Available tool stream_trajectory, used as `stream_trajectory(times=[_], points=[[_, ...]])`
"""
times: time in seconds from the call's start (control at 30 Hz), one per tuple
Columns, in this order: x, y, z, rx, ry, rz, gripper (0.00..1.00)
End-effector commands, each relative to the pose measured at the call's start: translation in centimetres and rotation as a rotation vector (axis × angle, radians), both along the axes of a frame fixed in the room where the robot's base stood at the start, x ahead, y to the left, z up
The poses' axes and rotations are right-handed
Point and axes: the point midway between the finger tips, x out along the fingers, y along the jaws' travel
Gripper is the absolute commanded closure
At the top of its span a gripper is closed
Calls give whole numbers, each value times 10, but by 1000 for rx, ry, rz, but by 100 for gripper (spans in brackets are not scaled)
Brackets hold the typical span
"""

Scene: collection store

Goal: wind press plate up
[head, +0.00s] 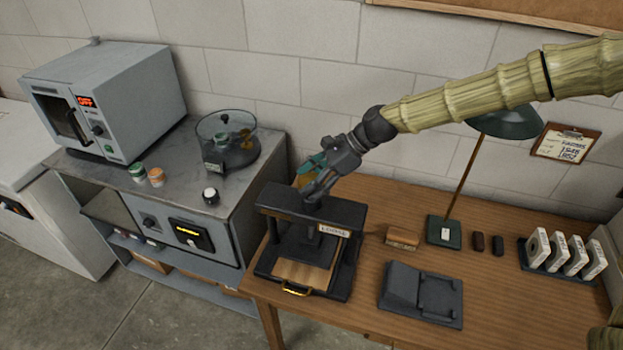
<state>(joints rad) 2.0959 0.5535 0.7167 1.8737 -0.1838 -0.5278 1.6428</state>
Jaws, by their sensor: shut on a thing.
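The dark press (345,215) stands at the left end of the wooden table, with a black frame and a small label on its crossbar. Its dark press plate (293,250) shows below the crossbar, over a light wooden board (300,274) with a yellow handle at the front. Whether the plate touches the board is hard to tell. My gripper (313,197) reaches down from the upper right to the top of the press. It is shut on the press's handle, which is mostly hidden by the fingers.
A dark grey stand (420,294) lies right of the press, with a brush (402,238) and a green lamp (445,232) behind it. A rack of white blocks (565,252) stands at right. A grey bench (110,180) with an oven (110,95) adjoins on the left.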

Motion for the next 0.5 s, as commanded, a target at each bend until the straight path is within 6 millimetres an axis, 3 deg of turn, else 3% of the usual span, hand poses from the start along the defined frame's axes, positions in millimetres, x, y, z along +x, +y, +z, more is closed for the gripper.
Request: stream_trajectory(times=[0.5], points=[[2,0,0,-4,-2,460,66]])
